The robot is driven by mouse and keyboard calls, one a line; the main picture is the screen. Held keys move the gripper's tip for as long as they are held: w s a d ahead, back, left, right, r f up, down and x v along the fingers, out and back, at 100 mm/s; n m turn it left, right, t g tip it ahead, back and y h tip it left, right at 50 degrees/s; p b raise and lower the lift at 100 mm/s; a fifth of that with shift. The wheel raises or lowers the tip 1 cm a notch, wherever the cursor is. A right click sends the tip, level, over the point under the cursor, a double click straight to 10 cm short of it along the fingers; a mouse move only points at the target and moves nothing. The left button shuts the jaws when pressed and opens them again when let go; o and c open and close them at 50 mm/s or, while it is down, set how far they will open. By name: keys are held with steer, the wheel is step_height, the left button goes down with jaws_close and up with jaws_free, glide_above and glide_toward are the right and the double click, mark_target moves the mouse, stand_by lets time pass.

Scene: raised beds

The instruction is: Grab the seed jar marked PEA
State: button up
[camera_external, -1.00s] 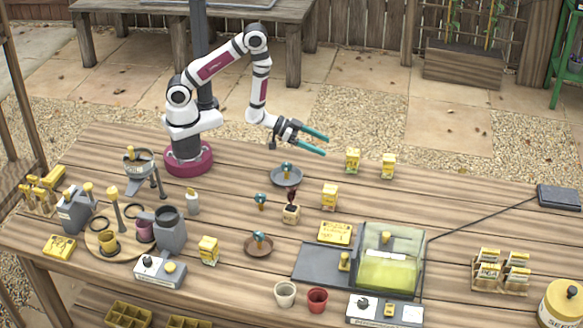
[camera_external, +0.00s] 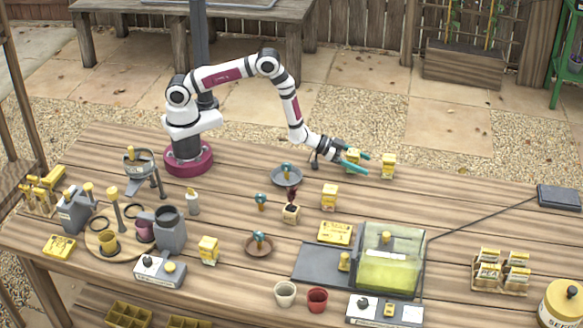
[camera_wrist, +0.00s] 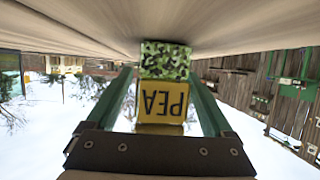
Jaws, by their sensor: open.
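The PEA seed jar (camera_wrist: 162,102) shows upside down in the wrist view, with a yellow body, black PEA lettering and a green-and-black speckled part (camera_wrist: 165,60). My gripper (camera_wrist: 160,76) is open, with one teal finger to each side of the jar and a gap on at least the left. In the external view my gripper (camera_external: 365,164) is low at the back of the table, its fingers reaching around a small yellow jar (camera_external: 353,154), which they partly hide. I cannot tell whether either finger touches it.
A similar yellow jar (camera_external: 388,166) stands close to the right of the fingertips. Another yellow jar (camera_external: 329,197) stands nearer the front, and a grey dish (camera_external: 287,177) lies to the left. The table right of the second jar is clear.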

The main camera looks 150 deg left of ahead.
jaws_close()
steer(key=shift+r, duration=0.1)
